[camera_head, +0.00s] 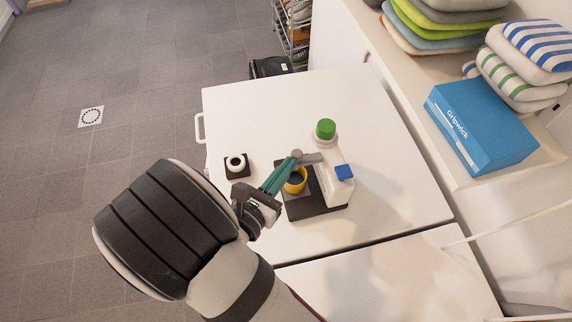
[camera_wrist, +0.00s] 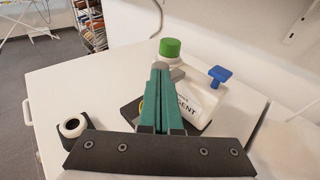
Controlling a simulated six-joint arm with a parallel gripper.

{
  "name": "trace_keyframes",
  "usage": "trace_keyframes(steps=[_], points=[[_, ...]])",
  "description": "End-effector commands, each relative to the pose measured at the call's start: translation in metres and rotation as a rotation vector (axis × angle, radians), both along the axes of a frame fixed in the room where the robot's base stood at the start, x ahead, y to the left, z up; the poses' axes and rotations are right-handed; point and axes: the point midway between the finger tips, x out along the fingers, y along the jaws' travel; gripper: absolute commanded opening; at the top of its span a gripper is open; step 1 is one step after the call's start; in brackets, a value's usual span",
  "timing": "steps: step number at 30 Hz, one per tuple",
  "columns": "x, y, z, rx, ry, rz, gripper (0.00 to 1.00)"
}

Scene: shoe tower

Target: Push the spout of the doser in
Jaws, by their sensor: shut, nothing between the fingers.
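The doser (camera_head: 333,183) is a white detergent container with a blue knob (camera_head: 344,172) and a grey spout (camera_head: 309,158) that points left. It stands on a dark base (camera_head: 319,207) on the white table. A yellow cup (camera_head: 296,185) sits on the base under the spout. My gripper (camera_head: 294,158) is shut and empty, with its green fingers reaching over the cup and their tips at the spout's rounded end. In the wrist view, the shut fingers (camera_wrist: 161,70) cover part of the spout and cup. I cannot tell whether the tips touch the spout.
A white bottle with a green cap (camera_head: 326,130) stands behind the doser. A white roll on a black holder (camera_head: 237,165) is at the left. A blue box (camera_head: 482,124) and stacked cushions (camera_head: 447,20) lie on the right shelf. The table's back left is clear.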

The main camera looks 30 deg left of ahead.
Motion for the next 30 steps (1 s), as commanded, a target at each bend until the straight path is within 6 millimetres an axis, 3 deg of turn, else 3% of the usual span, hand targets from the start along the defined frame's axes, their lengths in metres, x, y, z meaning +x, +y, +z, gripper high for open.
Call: trace_keyframes(steps=[11, 21, 30], points=[[0.003, -0.001, 0.000, 0.000, 0.000, 0.000, 0.00], [0.041, -0.037, 0.000, 0.000, -0.001, -0.003, 0.00], [0.043, -0.039, -0.001, -0.001, 0.001, -0.002, 0.00]])
